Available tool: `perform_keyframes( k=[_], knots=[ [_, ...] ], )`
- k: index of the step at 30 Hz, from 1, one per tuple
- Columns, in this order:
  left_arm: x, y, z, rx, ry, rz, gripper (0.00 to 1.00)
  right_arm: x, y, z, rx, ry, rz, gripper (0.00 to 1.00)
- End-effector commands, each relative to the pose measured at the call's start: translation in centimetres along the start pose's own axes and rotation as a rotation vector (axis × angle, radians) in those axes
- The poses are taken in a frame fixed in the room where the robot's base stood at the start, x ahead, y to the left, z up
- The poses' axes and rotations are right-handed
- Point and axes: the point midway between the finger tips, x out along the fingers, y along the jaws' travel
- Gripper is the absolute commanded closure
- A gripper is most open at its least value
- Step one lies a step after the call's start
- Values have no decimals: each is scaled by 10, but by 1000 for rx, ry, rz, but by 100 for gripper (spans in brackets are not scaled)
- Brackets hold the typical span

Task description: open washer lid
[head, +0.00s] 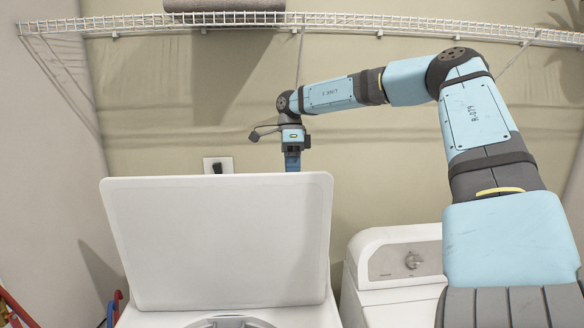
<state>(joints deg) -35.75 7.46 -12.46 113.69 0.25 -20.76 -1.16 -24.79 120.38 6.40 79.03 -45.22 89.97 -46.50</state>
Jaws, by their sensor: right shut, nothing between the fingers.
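The washer lid (218,240) is white and stands raised, close to upright, at the back of the white washer (165,317). Part of the round drum opening (228,322) shows at the bottom edge. My right arm reaches in from the right and across above the lid. My right gripper (292,165) points down just behind the lid's top edge, right of its middle. It is shut and empty. Its fingertips are partly hidden by the lid, and I cannot tell whether they touch it. My left gripper is not in view.
A white dryer (385,290) with a control knob (413,261) stands to the right. A wire shelf (330,20) with a folded grey towel (225,5) runs above. A wall outlet (218,166) is behind the lid. Red and blue items (112,308) stand at lower left.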

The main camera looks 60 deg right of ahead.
Motion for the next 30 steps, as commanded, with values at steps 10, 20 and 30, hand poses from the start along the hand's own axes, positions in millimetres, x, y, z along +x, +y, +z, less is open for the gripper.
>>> perform_keyframes(
  k=[10, 20, 30],
  knots=[
    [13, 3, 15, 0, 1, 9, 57, 22, 48, 1, -7, -5, -104, 100],
    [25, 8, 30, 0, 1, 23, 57, 50, 96, 1, -6, -7, -157, 100],
    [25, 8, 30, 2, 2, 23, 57, 55, 110, 0, -2, -4, -156, 100]
  ],
)
